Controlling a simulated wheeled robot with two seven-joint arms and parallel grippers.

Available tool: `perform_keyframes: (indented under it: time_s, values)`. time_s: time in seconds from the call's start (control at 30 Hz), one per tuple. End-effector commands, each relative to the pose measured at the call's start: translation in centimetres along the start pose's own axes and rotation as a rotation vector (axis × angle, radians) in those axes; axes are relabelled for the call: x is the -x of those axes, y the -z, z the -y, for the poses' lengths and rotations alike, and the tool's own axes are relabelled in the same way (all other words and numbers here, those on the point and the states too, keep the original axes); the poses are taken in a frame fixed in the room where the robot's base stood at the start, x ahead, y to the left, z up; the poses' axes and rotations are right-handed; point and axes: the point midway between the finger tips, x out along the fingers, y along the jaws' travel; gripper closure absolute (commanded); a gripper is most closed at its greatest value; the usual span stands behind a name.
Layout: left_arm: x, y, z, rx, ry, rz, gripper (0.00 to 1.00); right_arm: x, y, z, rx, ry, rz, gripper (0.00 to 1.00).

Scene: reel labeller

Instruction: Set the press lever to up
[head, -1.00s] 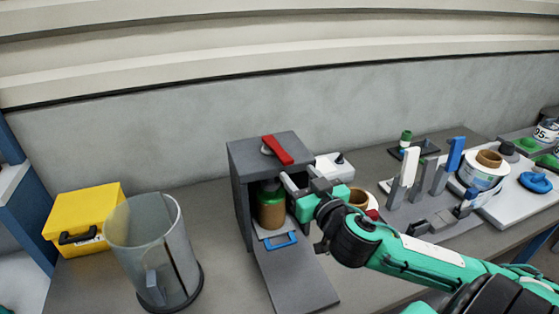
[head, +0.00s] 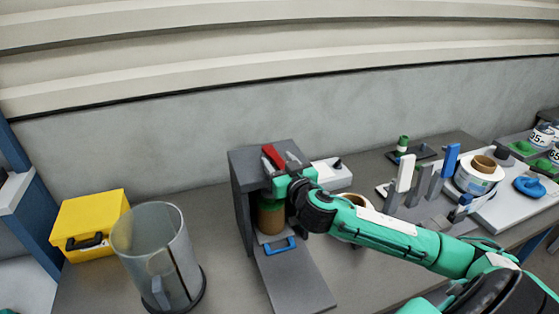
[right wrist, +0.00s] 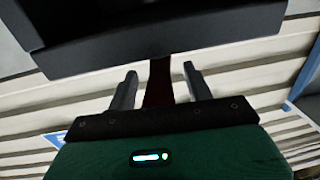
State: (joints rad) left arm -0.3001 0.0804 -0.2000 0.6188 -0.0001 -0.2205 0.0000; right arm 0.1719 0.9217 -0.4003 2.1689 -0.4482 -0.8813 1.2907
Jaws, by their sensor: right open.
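The press is a grey box (head: 240,195) with an open front and a red lever (head: 271,154) on its top. The lever's near end is partly hidden by my right gripper (head: 279,160). That gripper is open at the top front of the press, its fingers on either side of the lever. In the right wrist view the dark red lever (right wrist: 158,84) shows between the two spread fingers (right wrist: 160,72), with a gap on each side. A brown jar with a green top (head: 271,216) stands inside the press. My left gripper is not in view.
A clear cylinder (head: 150,245) and a yellow box (head: 90,222) stand left of the press. A white block (head: 330,174) sits right of it. Upright white and blue handles (head: 405,172) and a label roll (head: 478,176) are further right. A blue handle (head: 279,246) projects below the jar.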

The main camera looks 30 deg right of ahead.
Motion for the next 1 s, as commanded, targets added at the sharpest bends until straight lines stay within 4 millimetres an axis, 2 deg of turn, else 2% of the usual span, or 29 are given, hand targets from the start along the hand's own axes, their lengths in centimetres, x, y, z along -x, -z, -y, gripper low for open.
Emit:
perform_keyframes:
  time_s: [0.2, 0.47, 0.77, 1.0]
  values:
    - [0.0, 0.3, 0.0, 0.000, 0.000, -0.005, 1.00, 0.0, 0.0, 0.0, 0.000, 0.000, 0.000, 0.49]
    - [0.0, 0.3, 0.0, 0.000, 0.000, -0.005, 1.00, 0.0, 0.0, 0.0, 0.000, 0.000, -0.001, 1.00]
    - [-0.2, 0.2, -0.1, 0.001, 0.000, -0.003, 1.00, 0.0, 0.0, -0.1, 0.001, 0.019, -0.002, 1.00]
    - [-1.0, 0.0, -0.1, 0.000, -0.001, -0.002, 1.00, 0.0, -0.2, -0.5, 0.002, 0.124, -0.001, 1.00]
